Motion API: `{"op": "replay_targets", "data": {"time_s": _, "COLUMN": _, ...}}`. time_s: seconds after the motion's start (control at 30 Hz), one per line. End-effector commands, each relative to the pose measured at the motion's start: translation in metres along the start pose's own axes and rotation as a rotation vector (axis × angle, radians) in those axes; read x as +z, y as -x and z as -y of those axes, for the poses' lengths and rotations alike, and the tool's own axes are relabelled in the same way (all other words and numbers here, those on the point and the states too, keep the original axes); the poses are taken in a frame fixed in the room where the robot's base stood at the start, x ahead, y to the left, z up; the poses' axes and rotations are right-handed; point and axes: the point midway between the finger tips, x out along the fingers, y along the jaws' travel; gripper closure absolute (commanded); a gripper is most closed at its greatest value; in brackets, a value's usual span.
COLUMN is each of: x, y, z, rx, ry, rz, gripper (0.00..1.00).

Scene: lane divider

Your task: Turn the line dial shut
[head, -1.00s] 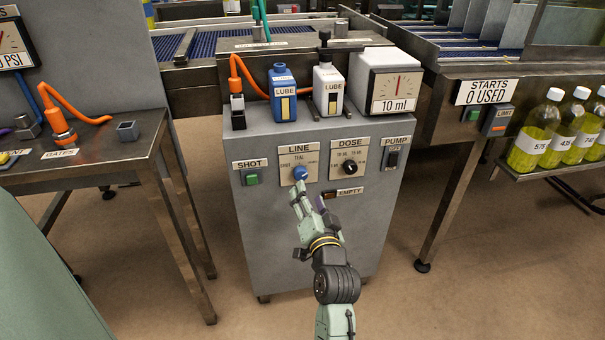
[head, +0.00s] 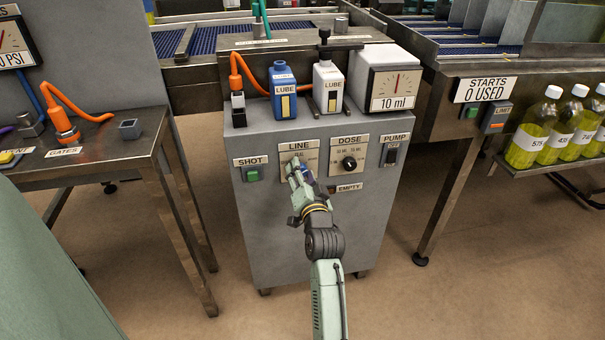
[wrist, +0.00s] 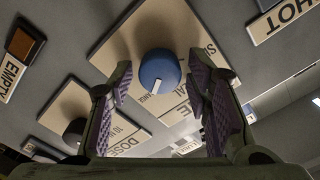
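The line dial is a blue round knob (wrist: 160,70) with a white pointer mark, on a beige plate (wrist: 110,50) on the grey cabinet front. In the wrist view the mark points down, toward lettering that is too small and cut off to read surely. My gripper (head: 296,168) is at the LINE plate in the head view and mostly hides the knob there. In the wrist view my gripper (wrist: 160,82) is open, with one purple-padded finger on each side of the knob. Gaps show between pads and knob.
The black DOSE knob (head: 349,163) and PUMP switch (head: 391,154) are to the right. The green SHOT button (head: 253,174) is to the left. Blue (head: 284,92) and white (head: 328,86) LUBE bottles and a 10 ml gauge (head: 393,89) stand on top.

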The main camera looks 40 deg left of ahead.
Motion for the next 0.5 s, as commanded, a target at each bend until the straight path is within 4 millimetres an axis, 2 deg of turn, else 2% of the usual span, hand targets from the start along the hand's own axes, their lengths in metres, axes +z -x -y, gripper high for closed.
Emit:
{"op": "replay_targets", "data": {"time_s": 0.07, "x": 0.0, "y": 0.0001, "z": -0.0001, "rx": 0.0, "ry": 0.0, "rz": 0.0, "gripper": 0.63}}
{"op": "replay_targets", "data": {"time_s": 0.5, "x": 0.0, "y": 0.0002, "z": 0.0, "rx": 0.0, "ry": 0.0, "rz": 0.0, "gripper": 0.92}}
